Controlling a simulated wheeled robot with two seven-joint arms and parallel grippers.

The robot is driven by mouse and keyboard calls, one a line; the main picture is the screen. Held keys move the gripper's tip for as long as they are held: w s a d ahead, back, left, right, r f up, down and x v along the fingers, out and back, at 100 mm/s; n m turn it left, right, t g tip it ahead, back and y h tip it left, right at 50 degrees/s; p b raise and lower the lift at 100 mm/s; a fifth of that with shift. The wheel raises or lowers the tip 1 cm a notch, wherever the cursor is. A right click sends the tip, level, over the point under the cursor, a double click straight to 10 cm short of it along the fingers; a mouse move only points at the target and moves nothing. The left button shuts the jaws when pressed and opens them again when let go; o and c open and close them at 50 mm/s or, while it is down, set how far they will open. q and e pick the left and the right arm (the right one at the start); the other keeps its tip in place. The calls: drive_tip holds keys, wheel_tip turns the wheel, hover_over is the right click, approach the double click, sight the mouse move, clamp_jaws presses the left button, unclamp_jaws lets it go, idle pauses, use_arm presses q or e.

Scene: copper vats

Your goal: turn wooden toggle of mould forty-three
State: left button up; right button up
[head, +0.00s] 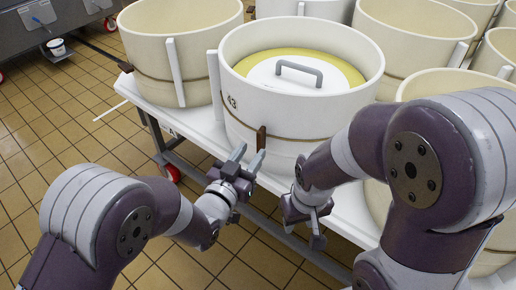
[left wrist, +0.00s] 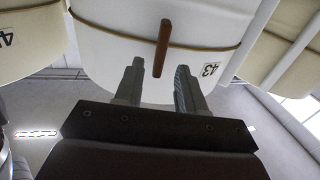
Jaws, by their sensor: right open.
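Mould forty-three (head: 300,115) is a white round tub marked 43, with a cord around its wall. Its wooden toggle (head: 261,139) is a short brown bar across the cord on the near side, roughly upright. My left gripper (head: 248,157) is open, just below and in front of the toggle. In the left wrist view the toggle (left wrist: 162,47) lies ahead of the open left fingers (left wrist: 158,78), lined up with the gap between them, and nothing is held. My right gripper (head: 304,226) hangs open and empty beside the shelf's front edge, right of the left gripper.
Mould forty-three holds a yellow ring and a white lid with a grey handle (head: 299,70). More cream tubs (head: 180,45) stand close at left, behind and right on a white shelf (head: 190,122). Tiled floor (head: 60,120) lies open at left.

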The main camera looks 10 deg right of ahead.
sight(258, 143)
use_arm(q)
drive_tip(key=b+x, duration=0.1)
drive_tip(key=x, duration=0.4)
drive_tip(key=shift+c, duration=0.3)
clamp_jaws()
